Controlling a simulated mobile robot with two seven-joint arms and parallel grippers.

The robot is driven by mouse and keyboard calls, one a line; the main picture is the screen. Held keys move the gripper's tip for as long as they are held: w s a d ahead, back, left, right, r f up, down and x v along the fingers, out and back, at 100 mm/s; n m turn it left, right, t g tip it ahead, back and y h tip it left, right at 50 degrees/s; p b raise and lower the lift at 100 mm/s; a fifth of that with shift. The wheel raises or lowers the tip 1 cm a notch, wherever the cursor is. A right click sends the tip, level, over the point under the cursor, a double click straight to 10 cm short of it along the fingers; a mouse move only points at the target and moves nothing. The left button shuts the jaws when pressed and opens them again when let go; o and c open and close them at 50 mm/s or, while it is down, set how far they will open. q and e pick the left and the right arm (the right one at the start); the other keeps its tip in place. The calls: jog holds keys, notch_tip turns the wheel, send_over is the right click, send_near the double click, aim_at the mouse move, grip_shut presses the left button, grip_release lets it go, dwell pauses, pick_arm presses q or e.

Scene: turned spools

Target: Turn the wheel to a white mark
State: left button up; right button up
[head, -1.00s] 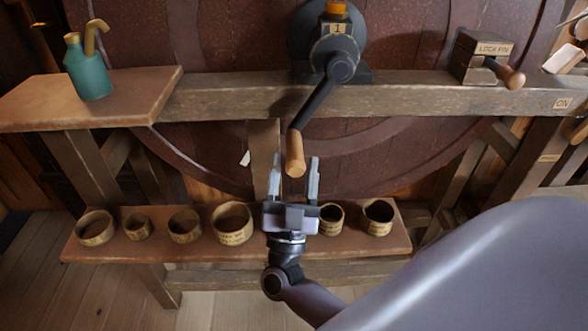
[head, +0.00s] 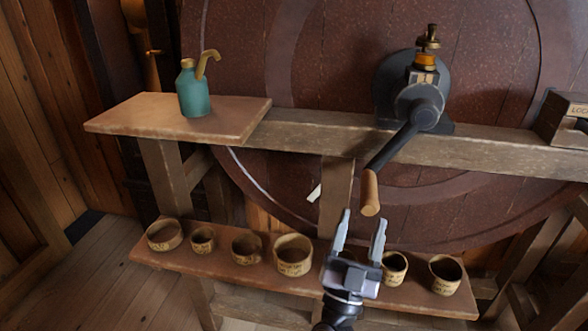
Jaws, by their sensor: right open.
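The large dark red wooden wheel (head: 310,60) fills the back, partly hidden by the beam. A small white mark (head: 314,193) shows low on it, left of the crank. The black crank arm (head: 393,145) slants down and left from a dark hub (head: 418,105) to a wooden handle (head: 370,192). My left gripper is out of view.
A wooden beam (head: 480,155) crosses before the wheel. A teal oil can (head: 194,92) stands on the left shelf (head: 125,116). Several round labelled cups, one of them here (head: 293,256), line the lower shelf (head: 225,272). The lock pin box (head: 562,118) is cut off at right.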

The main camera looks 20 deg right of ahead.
jog(key=s+a+f+n+y+p, duration=0.1)
jog(key=a+f+n+y+p, duration=0.2)
jog(key=n+y, duration=0.55)
jog(key=s+a+f+n+y+p, duration=0.1)
jog(key=a+f+n+y+p, duration=0.3)
jog(key=y, duration=0.7)
pick_arm(q)
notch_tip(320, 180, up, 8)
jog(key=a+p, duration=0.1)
jog(key=p, duration=0.2)
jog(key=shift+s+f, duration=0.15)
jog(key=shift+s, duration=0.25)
pick_arm(e)
jog(key=s+d+f+n+g, duration=0.1)
jog(key=s+f+g, duration=0.8)
jog(key=s, duration=0.3)
jog(key=shift+s+f+g+y, duration=0.15)
jog(key=shift+s+g+y, duration=0.1)
jog(key=shift+g+y, duration=0.1)
jog(key=shift+d+n, duration=0.1)
jog(key=shift+n, duration=0.15)
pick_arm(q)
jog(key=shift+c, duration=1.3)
pick_arm(e)
jog(key=shift+c, duration=1.3)
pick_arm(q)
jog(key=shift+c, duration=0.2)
pick_arm(e)
jog(key=shift+c, duration=0.2)
